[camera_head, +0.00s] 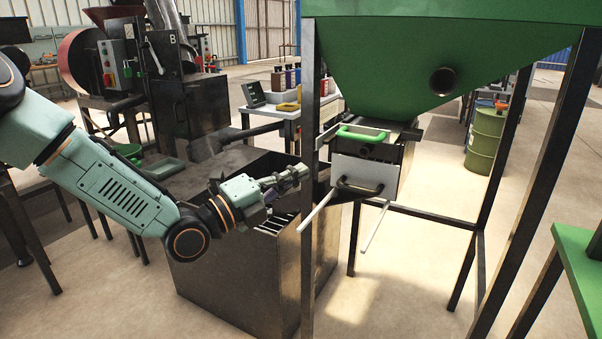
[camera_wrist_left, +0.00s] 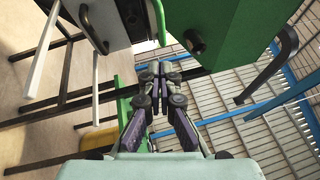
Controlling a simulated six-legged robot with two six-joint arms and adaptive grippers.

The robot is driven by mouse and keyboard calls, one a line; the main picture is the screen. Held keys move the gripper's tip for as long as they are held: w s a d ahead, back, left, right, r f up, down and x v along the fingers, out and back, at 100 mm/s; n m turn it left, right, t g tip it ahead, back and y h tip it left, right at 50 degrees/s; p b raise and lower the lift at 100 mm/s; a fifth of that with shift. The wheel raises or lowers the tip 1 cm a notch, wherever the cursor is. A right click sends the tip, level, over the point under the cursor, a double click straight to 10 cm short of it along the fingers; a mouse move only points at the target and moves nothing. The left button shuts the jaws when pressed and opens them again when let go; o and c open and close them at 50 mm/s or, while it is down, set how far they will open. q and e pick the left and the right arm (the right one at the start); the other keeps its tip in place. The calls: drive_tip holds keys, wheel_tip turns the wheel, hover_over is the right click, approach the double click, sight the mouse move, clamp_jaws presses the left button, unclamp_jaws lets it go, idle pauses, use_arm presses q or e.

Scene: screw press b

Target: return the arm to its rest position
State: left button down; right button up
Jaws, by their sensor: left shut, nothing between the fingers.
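My left arm comes in from the left in the head view. Its gripper (camera_head: 291,177) is shut and empty, above the dark metal box and left of the hopper's drawer unit. In the left wrist view the gripper (camera_wrist_left: 158,72) also shows with its fingers together and nothing between them. My right gripper is in neither view.
The green hopper (camera_head: 420,50) stands on dark legs (camera_head: 309,230) close to the gripper. Under it is a grey drawer unit (camera_head: 358,172) with white rods (camera_head: 320,210). The dark box (camera_head: 225,270) is below the arm. Press B (camera_head: 185,95) stands behind.

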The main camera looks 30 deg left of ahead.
use_arm(q)
drive_tip(key=s+d+f+n+g+y, duration=0.1)
drive_tip(key=s+f+n+g+y, duration=0.25)
drive_tip(key=f+n, duration=0.75)
drive_tip(key=s+d+f+n+g+y, duration=0.1)
drive_tip(key=s+f+n+g+y, duration=0.25)
drive_tip(key=f+n, duration=0.75)
drive_tip(key=s+d+f+n+g+y, duration=0.1)
drive_tip(key=s+f+g, duration=0.4)
drive_tip(key=s, duration=1)
drive_tip(key=s+d+f+n+g+y, duration=0.1)
drive_tip(key=s+f+g, duration=0.4)
drive_tip(key=s+f, duration=0.7)
drive_tip(key=s+n, duration=0.1)
drive_tip(key=s, duration=0.1)
drive_tip(key=shift+s+n+g, duration=0.35)
drive_tip(key=shift+n+g, duration=0.05)
drive_tip(key=c, duration=2)
unclamp_jaws()
drive_tip(key=shift+r, duration=0.1)
drive_tip(key=shift+c, duration=0.2)
